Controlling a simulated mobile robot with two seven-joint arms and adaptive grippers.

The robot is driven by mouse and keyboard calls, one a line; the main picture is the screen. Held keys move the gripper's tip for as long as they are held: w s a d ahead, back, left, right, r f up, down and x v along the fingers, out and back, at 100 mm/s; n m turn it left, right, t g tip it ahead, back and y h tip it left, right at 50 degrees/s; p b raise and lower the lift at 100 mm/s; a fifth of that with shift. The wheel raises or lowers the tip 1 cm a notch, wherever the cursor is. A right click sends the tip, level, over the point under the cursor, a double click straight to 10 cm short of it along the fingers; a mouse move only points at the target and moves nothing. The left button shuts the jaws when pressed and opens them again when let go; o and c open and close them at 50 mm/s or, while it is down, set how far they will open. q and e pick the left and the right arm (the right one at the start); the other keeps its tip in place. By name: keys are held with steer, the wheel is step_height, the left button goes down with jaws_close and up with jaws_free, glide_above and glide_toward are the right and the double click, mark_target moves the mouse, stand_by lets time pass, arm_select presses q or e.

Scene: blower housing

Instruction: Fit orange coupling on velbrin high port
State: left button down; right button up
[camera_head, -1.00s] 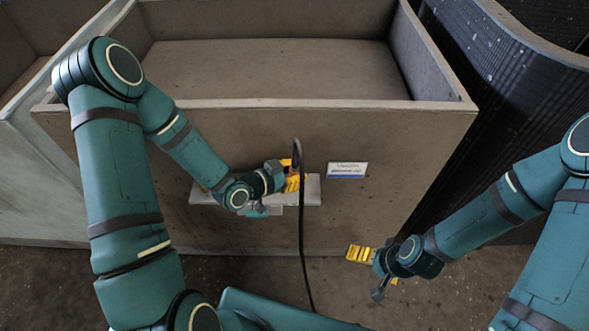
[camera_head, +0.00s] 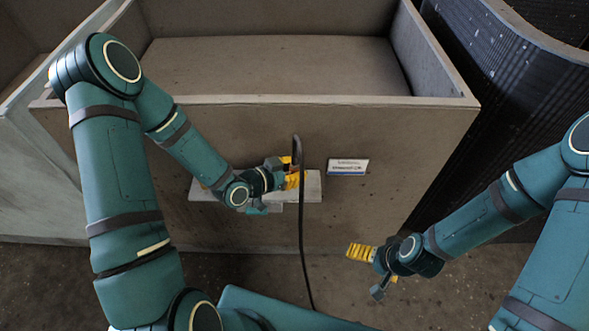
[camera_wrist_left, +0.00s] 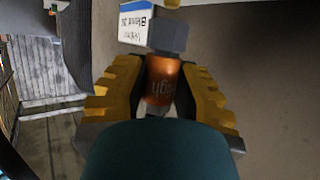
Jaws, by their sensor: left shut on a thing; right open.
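The orange coupling (camera_wrist_left: 160,80) is a short cylinder with dark lettering ending in "gh", seen in the left wrist view. My left gripper (camera_head: 292,180) is shut on it, with a ribbed yellow finger on each side in the left wrist view (camera_wrist_left: 158,88). A grey block (camera_wrist_left: 170,36) sits at the coupling's far end; I cannot tell whether it is the port or whether they are joined. In the head view the gripper hides the coupling at the housing's front wall (camera_head: 400,135). My right gripper (camera_head: 361,253) is open and empty, low in front of the housing.
A white and blue Velbrin label (camera_head: 348,167) is on the wall right of my left gripper. A pale ledge (camera_head: 312,188) juts out below that gripper. A dark hose (camera_head: 302,235) arches beside it and hangs down. A black ribbed body (camera_head: 490,95) stands at right.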

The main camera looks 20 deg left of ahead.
arm_select(q)
steer(key=shift+f+b, duration=0.75)
steer(key=shift+f+b, duration=0.4)
steer(key=shift+f, duration=0.25)
steer(key=c, duration=0.8)
jaws_free()
steer(key=shift+o, duration=0.2)
steer(key=shift+v, duration=3.75)
